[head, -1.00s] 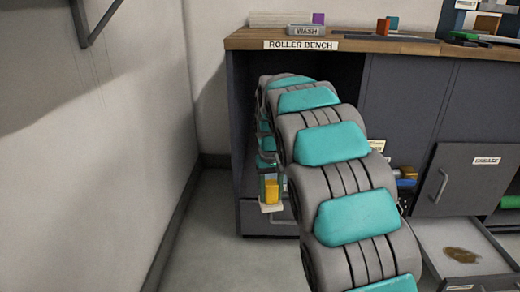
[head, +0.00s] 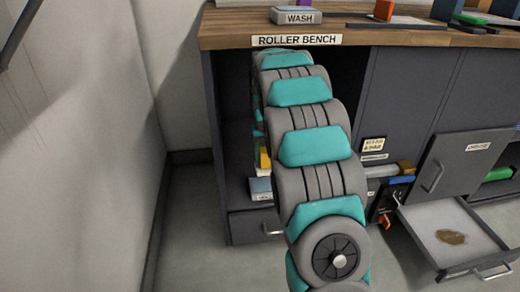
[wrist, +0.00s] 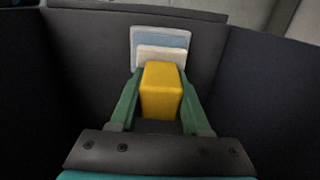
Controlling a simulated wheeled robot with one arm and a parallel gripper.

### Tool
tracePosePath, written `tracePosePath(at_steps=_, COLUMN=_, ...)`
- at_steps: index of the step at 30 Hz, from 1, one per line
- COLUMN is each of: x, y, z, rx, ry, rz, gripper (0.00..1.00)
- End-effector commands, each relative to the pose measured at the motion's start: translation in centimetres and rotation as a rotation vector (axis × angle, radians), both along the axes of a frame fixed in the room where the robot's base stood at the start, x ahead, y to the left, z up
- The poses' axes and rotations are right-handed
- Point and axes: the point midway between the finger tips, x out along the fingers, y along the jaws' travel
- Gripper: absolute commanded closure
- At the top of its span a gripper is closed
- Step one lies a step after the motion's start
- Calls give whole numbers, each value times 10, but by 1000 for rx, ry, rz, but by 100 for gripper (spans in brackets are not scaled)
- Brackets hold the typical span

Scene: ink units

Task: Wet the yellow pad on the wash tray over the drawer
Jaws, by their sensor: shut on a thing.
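In the wrist view my gripper (wrist: 161,80) has its green fingers on both sides of a yellow block (wrist: 162,92), the yellow pad. A cream slab (wrist: 162,54) shows at its far end. A pale wash tray with a blue-grey inside (wrist: 135,42) lies just beyond the slab; I cannot tell whether they touch. In the head view the yellow pad (head: 264,158) is partly hidden by my arm, above a small labelled tray (head: 260,189) in the open bay. That tray is over the closed drawer (head: 252,226). My gripper is mostly hidden there.
Another tray marked WASH (head: 297,16) is on the bench top (head: 230,32). Dark bay walls (wrist: 75,70) enclose the gripper on both sides. At right, an open drawer (head: 430,225) holds a brown stain. Floor at left is clear.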

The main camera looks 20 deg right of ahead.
Motion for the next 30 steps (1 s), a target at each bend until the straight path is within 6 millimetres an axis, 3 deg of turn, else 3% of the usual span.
tracePosePath(at_steps=5, x=1, y=-2, z=-3, rx=0, ry=-8, rz=-3, gripper=97)
tracePosePath(at_steps=21, x=1, y=-1, z=-53, rx=1, ry=-4, rz=-3, gripper=97)
tracePosePath(at_steps=30, x=1, y=-1, z=-56, rx=-1, ry=-6, rz=-2, gripper=97)
